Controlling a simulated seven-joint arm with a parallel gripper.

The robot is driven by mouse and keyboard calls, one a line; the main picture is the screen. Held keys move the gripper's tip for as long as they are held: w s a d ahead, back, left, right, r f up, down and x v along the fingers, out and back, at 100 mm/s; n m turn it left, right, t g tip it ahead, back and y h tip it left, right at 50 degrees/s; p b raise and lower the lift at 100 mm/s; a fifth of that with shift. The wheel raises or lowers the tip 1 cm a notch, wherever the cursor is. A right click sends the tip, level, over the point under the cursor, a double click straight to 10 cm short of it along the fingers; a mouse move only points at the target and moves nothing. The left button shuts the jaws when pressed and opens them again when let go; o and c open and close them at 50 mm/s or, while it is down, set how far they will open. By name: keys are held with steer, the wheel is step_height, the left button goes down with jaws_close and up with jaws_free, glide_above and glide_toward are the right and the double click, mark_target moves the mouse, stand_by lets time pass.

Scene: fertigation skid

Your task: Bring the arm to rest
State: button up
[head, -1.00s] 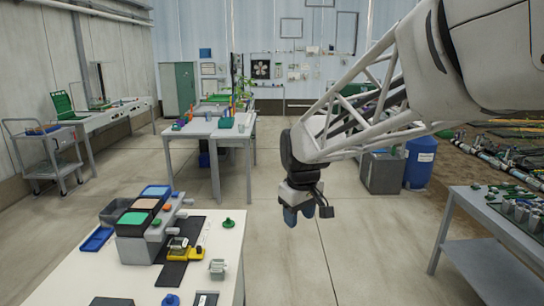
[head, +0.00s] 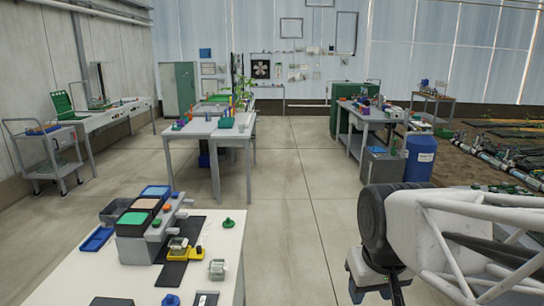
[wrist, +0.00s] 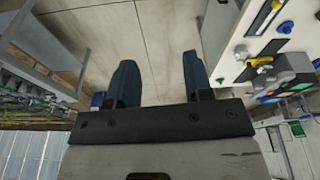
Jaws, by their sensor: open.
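My gripper (wrist: 159,66) is open, with two dark blue fingers apart and nothing between them in the wrist view. In the head view my gripper (head: 372,290) is at the lower right, beside my folded arm, and is partly cut off by the bottom edge. It hangs over bare floor, to the right of the white bench (head: 222,262) and apart from it.
The bench carries a skid with coloured bins (head: 138,222), a yellow clamp part (head: 184,252) and a green knob (head: 228,223). A blue drum (head: 420,158) stands behind my arm. The floor (head: 285,190) in the middle is clear.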

steer(key=shift+m, duration=0.7)
steer(key=s, duration=0.1)
steer(key=s+d+f, duration=0.1)
steer(key=s, duration=0.1)
steer(key=s+f, duration=0.1)
steer(key=s, duration=0.1)
steer(key=shift+s+d, duration=0.1)
steer(key=shift+d, duration=0.1)
steer(key=shift+r, duration=0.1)
stand_by(2.2)
